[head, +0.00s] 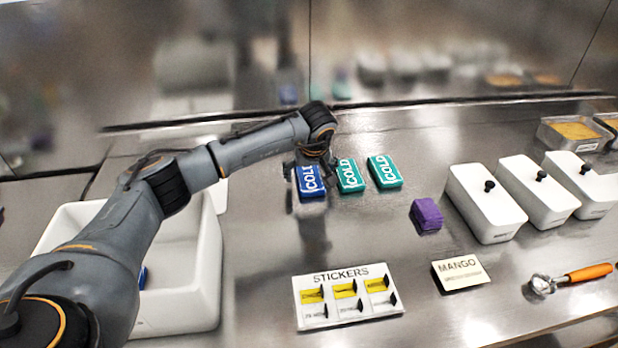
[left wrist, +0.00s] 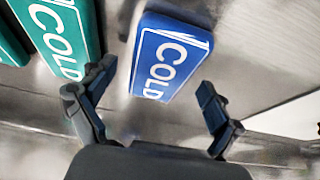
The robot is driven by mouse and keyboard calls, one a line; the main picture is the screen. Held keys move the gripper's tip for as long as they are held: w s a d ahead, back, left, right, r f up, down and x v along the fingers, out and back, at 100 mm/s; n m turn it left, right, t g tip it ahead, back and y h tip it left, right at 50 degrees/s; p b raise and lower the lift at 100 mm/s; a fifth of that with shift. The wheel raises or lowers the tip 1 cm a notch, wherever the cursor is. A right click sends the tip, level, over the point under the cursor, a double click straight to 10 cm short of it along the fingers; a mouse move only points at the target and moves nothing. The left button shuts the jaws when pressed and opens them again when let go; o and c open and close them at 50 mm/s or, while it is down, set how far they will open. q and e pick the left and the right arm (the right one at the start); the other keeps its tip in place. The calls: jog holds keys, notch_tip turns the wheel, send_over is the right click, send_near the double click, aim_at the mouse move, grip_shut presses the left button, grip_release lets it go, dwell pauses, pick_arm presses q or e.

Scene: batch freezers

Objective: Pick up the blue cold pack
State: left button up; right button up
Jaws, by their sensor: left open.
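The blue cold pack (head: 311,182) lies on the steel counter at the left end of a row with two teal cold packs. In the left wrist view the blue cold pack (left wrist: 170,58) shows ahead of my fingers, with its white COLD lettering facing up. My left gripper (head: 304,163) is above the far end of the blue pack. In the left wrist view my left gripper (left wrist: 146,100) is open, one finger to each side of the pack's near end. I cannot tell whether either finger touches it. My right gripper is not in view.
Teal cold packs (head: 350,176) (head: 384,172) lie close to the right of the blue one. A white bin (head: 205,285) stands at left under my arm, with something blue inside.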

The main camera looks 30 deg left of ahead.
pick_arm(q)
jog(key=shift+r, duration=0.1)
jog(key=c, duration=1.5)
